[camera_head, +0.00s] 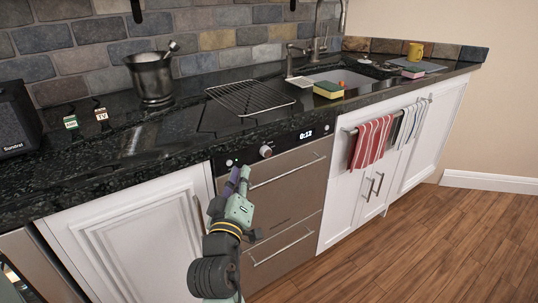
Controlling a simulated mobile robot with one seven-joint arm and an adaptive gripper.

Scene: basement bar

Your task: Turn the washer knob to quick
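A stainless steel appliance (285,205) with two drawer-like fronts and bar handles is set under the black counter. My gripper (239,173) is in front of the appliance's upper left, a little below and left of the knob. It looks apart from the knob. Its fingers are seen from behind, and their gap is not clear.
The black counter (140,150) overhangs just above the panel. A wire rack (250,97), metal mortar (152,78), sponge (328,90) and sink stand on it. A white cabinet door (130,240) is at left. Towels (371,142) hang at right. The wooden floor (420,240) is clear.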

